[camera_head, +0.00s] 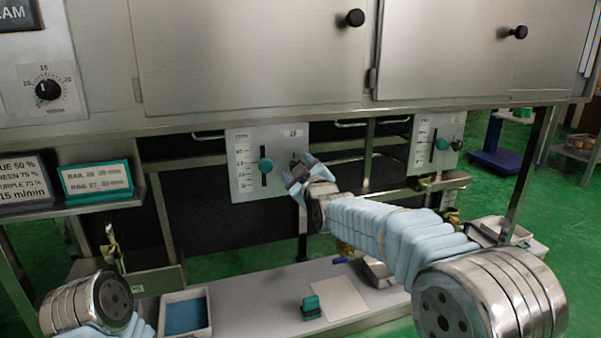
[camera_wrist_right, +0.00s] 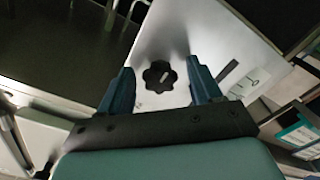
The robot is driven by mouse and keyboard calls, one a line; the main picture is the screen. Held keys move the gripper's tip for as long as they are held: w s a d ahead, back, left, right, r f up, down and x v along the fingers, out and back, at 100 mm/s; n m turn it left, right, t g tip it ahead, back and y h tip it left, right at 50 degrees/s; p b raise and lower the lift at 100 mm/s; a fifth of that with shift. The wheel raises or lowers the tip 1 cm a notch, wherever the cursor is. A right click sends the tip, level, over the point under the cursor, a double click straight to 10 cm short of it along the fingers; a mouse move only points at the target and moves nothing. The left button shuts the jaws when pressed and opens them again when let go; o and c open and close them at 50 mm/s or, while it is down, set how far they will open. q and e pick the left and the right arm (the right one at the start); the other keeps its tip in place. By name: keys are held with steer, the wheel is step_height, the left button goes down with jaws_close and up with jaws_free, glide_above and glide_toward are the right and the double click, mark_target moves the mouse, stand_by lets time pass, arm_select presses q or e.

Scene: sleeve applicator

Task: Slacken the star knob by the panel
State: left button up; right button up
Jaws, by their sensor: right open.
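The star knob (camera_wrist_right: 160,76) is black with a pale mark on its face. It sits on the pale scale panel (camera_wrist_right: 205,42), which also shows in the head view (camera_head: 243,181). My right gripper (camera_head: 298,172) is at the panel's right edge and hides most of the knob in the head view. In the wrist view my right gripper (camera_wrist_right: 160,88) is open, its two blue fingers on either side of the knob with gaps to it. A teal slider (camera_head: 265,166) stands in the panel's slot, left of my gripper. Of my left arm only a wrist part shows at lower left; its gripper is out of view.
A second scale panel (camera_head: 436,146) with its own slider and knob is farther right. Steel cabinet doors (camera_head: 250,55) overhang above. Below, a bench (camera_head: 255,300) holds a blue-lined tray (camera_head: 185,314) and a small teal-topped block (camera_head: 311,307).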

steer(key=v, duration=1.4)
steer(key=shift+w+f, duration=0.1)
